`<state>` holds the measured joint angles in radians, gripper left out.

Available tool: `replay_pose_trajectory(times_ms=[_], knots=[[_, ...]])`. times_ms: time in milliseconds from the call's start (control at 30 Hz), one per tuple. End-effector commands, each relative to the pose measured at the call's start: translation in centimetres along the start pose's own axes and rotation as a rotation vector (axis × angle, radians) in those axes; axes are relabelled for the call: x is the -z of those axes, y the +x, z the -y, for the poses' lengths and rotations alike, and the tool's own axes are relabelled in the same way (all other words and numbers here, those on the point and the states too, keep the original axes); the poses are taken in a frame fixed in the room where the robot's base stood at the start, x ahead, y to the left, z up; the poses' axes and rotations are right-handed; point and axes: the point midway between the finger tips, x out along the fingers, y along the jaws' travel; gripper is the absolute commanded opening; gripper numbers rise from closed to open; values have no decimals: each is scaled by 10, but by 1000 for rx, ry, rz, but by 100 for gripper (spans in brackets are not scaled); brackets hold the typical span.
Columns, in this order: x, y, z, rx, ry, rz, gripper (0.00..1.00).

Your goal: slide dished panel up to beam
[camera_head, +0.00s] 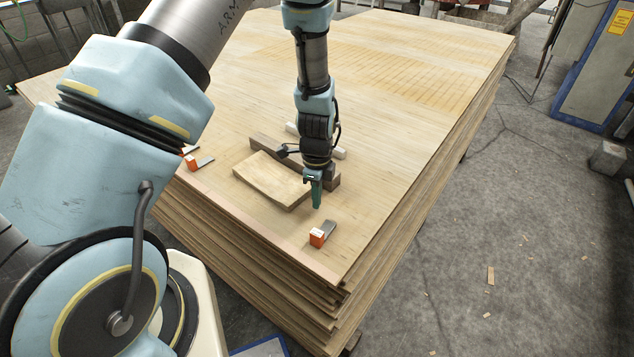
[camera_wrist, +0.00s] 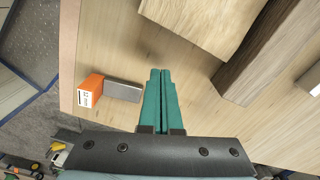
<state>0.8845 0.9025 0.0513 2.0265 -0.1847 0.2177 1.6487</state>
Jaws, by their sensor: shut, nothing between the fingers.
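The dished panel (camera_head: 268,182) is a small pale wooden board lying on the veneer stack; it also shows at the top of the wrist view (camera_wrist: 190,22). The beam (camera_head: 264,144) is a darker wooden bar behind the panel, partly hidden by my arm; it also shows in the wrist view (camera_wrist: 258,58). Only a narrow strip of veneer shows between panel and beam, and I cannot tell if they touch farther along. My gripper (camera_head: 316,205) is shut and empty, pointing down at the right end of the panel, apart from it in the wrist view (camera_wrist: 160,73).
An orange block with a grey metal piece (camera_head: 317,238) lies near the stack's front corner. A similar orange block (camera_head: 192,164) lies at the left edge. A pale strip (camera_head: 340,153) lies behind the beam. The stack top (camera_head: 400,110) is clear behind and to the right.

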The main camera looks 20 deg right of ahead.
Motion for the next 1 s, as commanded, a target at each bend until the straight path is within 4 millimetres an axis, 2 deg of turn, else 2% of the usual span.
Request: replay_pose_trajectory(times_ms=[100, 200, 400, 800, 1000], knots=[[-4, 16, 0, -1, -3, 1, 0], [-21, 13, 0, 1, -5, 0, 0], [-38, 15, 0, 0, -2, -1, 0], [-40, 16, 0, 1, 0, -1, 0], [-57, 17, 1, 2, -2, -1, 0]])
